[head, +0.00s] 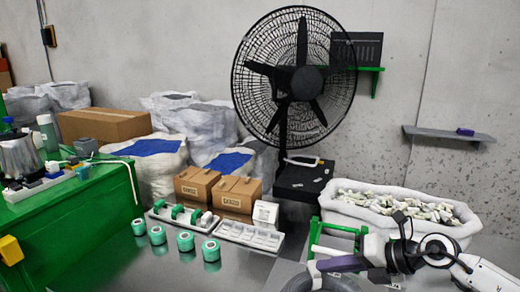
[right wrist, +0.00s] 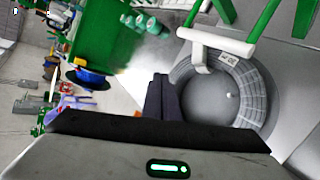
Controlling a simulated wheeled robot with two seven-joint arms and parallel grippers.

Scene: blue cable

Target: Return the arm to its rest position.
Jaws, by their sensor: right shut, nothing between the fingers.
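My right arm (head: 440,255) comes in from the lower right in the head view. Its gripper (head: 335,265) points left, low in the picture, beside the green frame. In the right wrist view the two dark fingers (right wrist: 162,98) are together with nothing between them. A grey ribbed ring (right wrist: 258,75) with a white label lies beyond the fingers, to their right. A grey curved piece also shows at the bottom of the head view (head: 310,282), by the gripper. My left gripper is not in view.
A green frame (head: 313,240) and a white bin of small parts (head: 400,205) stand close to my right arm. A steel table holds trays (head: 248,238), green rolls (head: 185,240) and brown boxes (head: 240,190). A large black fan (head: 300,80) stands behind. A green bench (head: 70,235) is at left.

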